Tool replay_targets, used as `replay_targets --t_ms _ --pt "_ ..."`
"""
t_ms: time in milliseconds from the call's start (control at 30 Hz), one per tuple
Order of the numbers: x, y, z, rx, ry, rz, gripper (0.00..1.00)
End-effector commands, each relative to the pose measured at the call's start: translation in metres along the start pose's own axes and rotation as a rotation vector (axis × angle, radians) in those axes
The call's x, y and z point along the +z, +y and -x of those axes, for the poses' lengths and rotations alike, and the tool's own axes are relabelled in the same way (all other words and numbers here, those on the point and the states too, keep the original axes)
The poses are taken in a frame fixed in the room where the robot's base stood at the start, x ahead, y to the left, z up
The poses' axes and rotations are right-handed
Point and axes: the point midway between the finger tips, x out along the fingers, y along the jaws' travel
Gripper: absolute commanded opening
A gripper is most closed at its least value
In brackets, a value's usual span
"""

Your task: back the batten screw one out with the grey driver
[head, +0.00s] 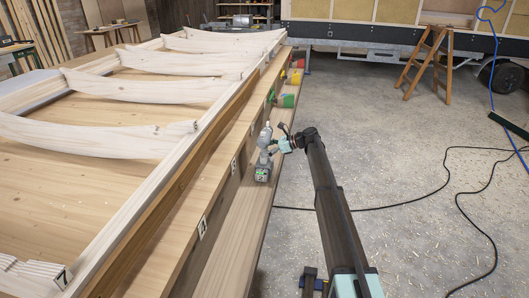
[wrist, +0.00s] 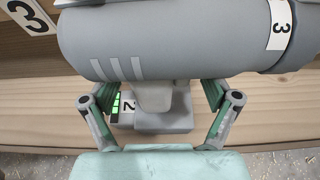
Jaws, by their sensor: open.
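The grey driver (head: 263,160) stands upright on its battery base on the timber ledge beside the long frame. In the wrist view its grey body (wrist: 170,42) lies across the top, with a "3" label at the right. Its handle and base (wrist: 155,105) are below, with green lights and a "2" label. My gripper (head: 283,146) is at the driver's right side. In the wrist view my gripper (wrist: 163,95) is open, with one finger on each side of the handle and gaps visible. I cannot make out batten screw one.
A green and red item (head: 286,100) and other coloured items stand farther along the ledge (head: 225,245). Number plates (head: 202,228) mark the beam. White curved battens (head: 150,88) cross the frame.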

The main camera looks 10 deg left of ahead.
Motion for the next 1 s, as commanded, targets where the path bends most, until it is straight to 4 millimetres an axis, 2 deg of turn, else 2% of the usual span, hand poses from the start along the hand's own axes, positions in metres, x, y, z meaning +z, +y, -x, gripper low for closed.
replay_targets --t_ms 67,267,367,500,533,1000 --pt "-0.0002 0.0001 -0.0058 0.000 0.000 0.000 0.88" --pt "0.0004 0.0002 -0.0061 0.000 0.000 0.000 0.88" --pt "0.0004 0.0002 -0.0059 0.000 0.000 0.000 0.56" --pt "0.0003 0.0000 -0.0059 -0.001 0.000 0.000 0.06" --pt "0.0003 0.0000 -0.0058 -0.001 0.000 0.000 0.00" --pt "0.0038 -0.0006 -0.0046 -0.002 -0.002 0.002 0.00"
